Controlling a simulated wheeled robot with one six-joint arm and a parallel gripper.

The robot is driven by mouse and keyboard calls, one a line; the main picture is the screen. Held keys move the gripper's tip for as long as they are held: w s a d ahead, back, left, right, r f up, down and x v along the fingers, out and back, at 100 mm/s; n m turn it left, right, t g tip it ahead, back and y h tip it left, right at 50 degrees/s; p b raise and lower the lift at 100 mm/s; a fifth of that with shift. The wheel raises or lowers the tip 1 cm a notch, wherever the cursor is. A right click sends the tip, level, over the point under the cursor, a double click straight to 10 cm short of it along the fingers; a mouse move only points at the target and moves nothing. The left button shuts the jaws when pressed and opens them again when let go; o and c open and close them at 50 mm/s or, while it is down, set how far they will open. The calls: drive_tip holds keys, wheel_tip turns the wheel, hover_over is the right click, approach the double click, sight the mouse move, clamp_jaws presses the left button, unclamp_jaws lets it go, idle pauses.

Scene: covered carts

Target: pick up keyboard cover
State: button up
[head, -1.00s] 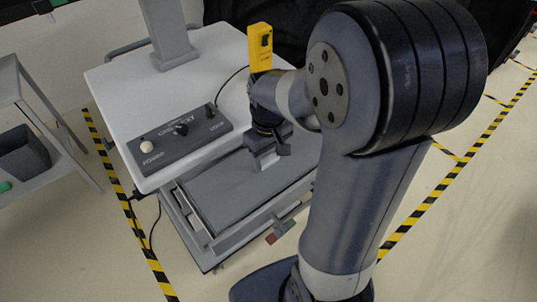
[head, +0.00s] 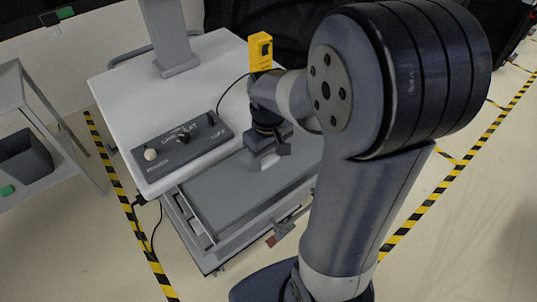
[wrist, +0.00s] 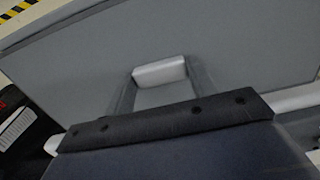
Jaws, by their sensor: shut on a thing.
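The keyboard cover (head: 225,195) is a flat grey panel on the pull-out shelf of the white cart. In the wrist view the grey panel (wrist: 230,45) fills the upper part, with a light handle (wrist: 160,73) near its middle. My gripper (head: 266,160) points down at the panel and is shut on the handle. Its fingertips are partly hidden in the head view by my own wrist. The panel appears to lie about level on the shelf; I cannot tell whether it is clear of the shelf.
The white cart (head: 115,85) carries a dark control box (head: 180,143) with knobs. A yellow device (head: 260,52) stands behind my wrist. A grey rack (head: 40,125) with a dark bin (head: 24,160) is at the left. Striped floor tape (head: 120,195) runs beside the cart.

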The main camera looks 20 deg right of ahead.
drive_tip(key=shift+r+p, duration=1.8)
drive_tip(key=shift+r, duration=0.4)
